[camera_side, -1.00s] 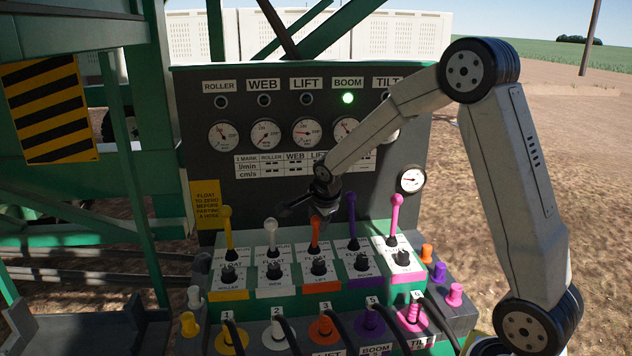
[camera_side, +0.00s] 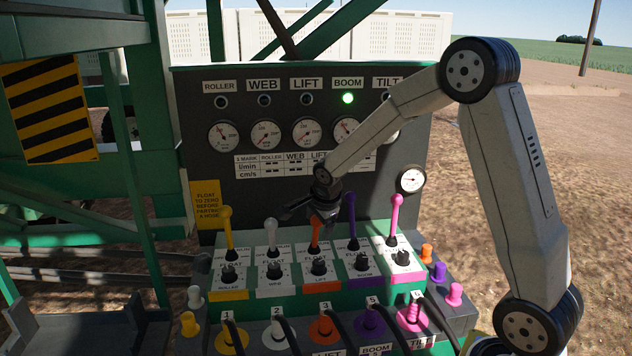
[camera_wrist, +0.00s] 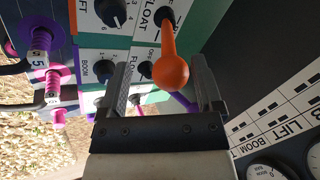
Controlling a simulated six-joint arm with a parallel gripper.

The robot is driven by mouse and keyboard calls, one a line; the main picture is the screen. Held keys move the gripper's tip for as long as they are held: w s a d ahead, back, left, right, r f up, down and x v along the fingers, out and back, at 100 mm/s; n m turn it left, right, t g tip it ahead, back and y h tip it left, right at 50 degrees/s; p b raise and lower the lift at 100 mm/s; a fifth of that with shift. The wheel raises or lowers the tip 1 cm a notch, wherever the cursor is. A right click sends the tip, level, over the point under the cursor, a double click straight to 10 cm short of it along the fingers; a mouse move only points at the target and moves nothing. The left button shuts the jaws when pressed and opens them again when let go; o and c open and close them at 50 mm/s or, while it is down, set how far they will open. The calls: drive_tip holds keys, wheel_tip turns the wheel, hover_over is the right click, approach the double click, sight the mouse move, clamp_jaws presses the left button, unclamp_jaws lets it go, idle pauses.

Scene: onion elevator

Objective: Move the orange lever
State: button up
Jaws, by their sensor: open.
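The orange lever (camera_side: 316,240) is the middle one in the row on the green valve bank, above the LIFT label. In the side view its knob is hidden behind my gripper (camera_side: 316,212). In the wrist view the orange lever's round knob (camera_wrist: 170,72) shows between my two open fingers, with gaps to both sides. I see no contact between the fingers and the knob.
A white lever (camera_side: 271,234) and a yellow lever (camera_side: 227,228) stand left of the orange one. A purple lever (camera_side: 352,218) and a pink lever (camera_side: 395,218) stand to its right. The dark gauge panel (camera_side: 230,180) rises behind.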

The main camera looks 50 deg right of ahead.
drive_tip(key=v, duration=0.7)
drive_tip(key=shift+r, duration=0.3)
drive_tip(key=shift+s+a, duration=0.1)
drive_tip(key=shift+a, duration=0.05)
drive_tip(key=s+a+f+n+y, duration=0.1)
drive_tip(key=s+a+f+n, duration=0.4)
drive_tip(key=n, duration=0.5)
drive_tip(key=s+a+f+n+g+y, duration=0.1)
drive_tip(key=s+a+f+n, duration=0.4)
drive_tip(key=s+n, duration=0.5)
drive_tip(key=a+n, duration=0.1)
drive_tip(key=a, duration=0.1)
drive_tip(key=shift+a+y, duration=0.3)
drive_tip(key=shift+a, duration=0.1)
